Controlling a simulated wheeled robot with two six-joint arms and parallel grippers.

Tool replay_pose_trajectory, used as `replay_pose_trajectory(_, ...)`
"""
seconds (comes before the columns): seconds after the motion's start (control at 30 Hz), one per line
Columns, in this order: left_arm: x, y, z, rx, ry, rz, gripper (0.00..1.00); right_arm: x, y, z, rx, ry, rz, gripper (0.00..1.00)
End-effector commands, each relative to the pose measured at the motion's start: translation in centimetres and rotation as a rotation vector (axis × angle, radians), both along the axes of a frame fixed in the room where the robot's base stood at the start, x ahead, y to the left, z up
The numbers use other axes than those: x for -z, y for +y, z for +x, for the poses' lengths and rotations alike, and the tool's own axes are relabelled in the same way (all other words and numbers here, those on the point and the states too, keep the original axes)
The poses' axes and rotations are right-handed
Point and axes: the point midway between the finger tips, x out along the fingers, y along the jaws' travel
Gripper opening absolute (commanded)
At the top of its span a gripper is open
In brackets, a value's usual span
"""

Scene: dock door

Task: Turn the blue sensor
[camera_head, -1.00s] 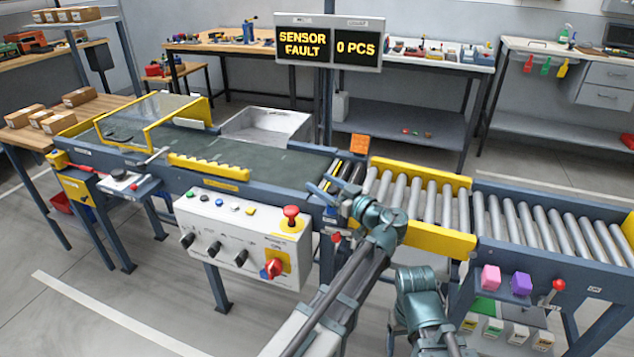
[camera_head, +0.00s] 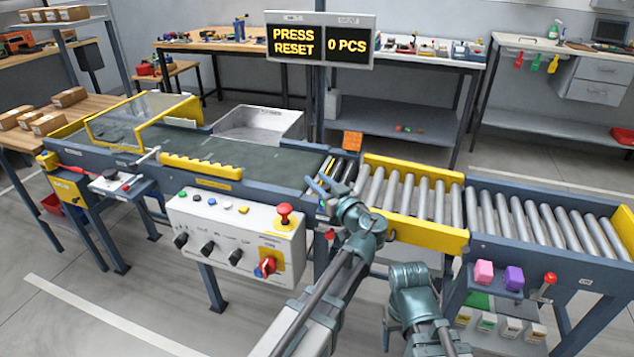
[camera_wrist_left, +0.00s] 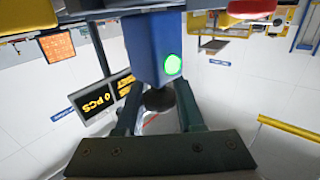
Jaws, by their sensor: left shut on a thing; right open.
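The blue sensor (camera_wrist_left: 148,48) fills the upper middle of the left wrist view. A green light glows on its face. My left gripper (camera_wrist_left: 158,112) is shut on it, one finger on each side of its near end, where a dark round part shows. In the head view my left gripper (camera_head: 320,190) is at the conveyor's side rail, largely covering the sensor. My right arm shows at the lower middle, but its gripper fingers are not visible. The display (camera_head: 319,41) reads PRESS RESET and 0 PCS.
A white control box (camera_head: 215,222) with coloured buttons, black knobs, a red mushroom button (camera_head: 284,212) and a red rotary switch (camera_head: 265,267) hangs left of my left arm. The roller conveyor (camera_head: 535,220) runs to the right. An orange reflector (camera_head: 352,141) stands across the belt.

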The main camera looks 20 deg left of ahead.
Motion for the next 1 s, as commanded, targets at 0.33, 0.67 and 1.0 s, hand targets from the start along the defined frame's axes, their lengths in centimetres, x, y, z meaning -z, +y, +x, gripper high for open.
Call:
replay_pose_trajectory(0.33, -0.01, -0.21, 0.17, 0.088, 0.0, 0.0, 0.0, 0.0, 0.0, 0.0, 0.0, 0.0, 0.0, 0.74)
replay_pose_trajectory(0.67, -0.01, -0.21, 0.19, 0.086, 0.0, 0.0, 0.64, 0.0, 0.0, 0.0, 0.0, 0.0, 0.0, 0.74)
replay_pose_trajectory(1.0, 0.0, -0.2, 0.14, 0.086, 0.0, 0.0, 0.67, 0.0, 0.0, 0.0, 0.0, 0.0, 0.0, 0.74)
